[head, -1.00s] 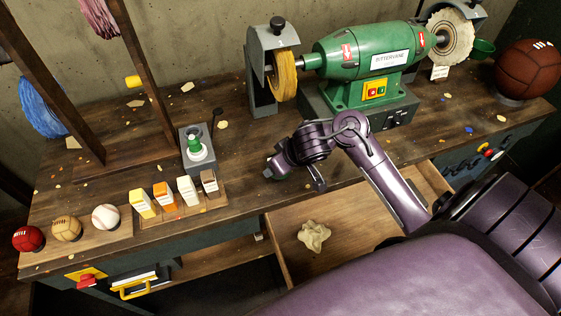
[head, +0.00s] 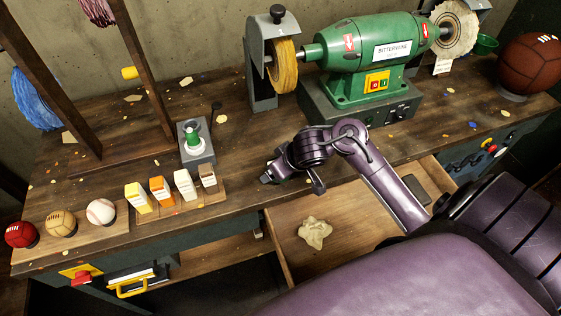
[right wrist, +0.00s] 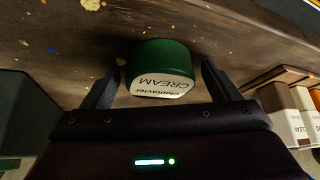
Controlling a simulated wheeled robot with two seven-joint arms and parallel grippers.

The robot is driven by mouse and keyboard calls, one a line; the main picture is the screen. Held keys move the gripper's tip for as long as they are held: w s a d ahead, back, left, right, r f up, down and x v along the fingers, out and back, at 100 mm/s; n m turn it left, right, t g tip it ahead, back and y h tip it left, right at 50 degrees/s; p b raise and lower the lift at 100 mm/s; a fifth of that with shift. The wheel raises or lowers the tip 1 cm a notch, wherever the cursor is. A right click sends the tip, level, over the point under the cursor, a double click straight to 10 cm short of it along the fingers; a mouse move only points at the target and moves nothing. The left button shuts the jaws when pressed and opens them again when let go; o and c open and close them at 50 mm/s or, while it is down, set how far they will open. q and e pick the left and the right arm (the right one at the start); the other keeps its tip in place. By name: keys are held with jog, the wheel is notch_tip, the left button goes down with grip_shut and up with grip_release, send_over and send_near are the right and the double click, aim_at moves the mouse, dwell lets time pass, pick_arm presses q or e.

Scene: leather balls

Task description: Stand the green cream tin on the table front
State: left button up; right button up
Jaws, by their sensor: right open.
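The green cream tin (right wrist: 155,60) shows in the right wrist view, on the dark wooden table (right wrist: 50,30). Its pale face with the word CREAM is turned toward the camera and reads upside down. My right gripper (right wrist: 160,65) is open, with one finger on each side of the tin and visible gaps beside both. In the head view my right gripper (head: 267,179) is over the table front (head: 236,212), left of the grinder, and the tin is hidden there. My left gripper is not in view.
An open drawer (head: 285,245) holding a crumpled cloth (head: 314,232) is below the gripper. A row of coloured bars (head: 183,184) and several balls (head: 101,212) stand left. The green grinder (head: 370,60) is behind.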

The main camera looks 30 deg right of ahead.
jog(key=p+v, duration=0.6)
jog(key=v, duration=0.6)
jog(key=shift+r+p, duration=0.3)
jog(key=shift+p, duration=0.1)
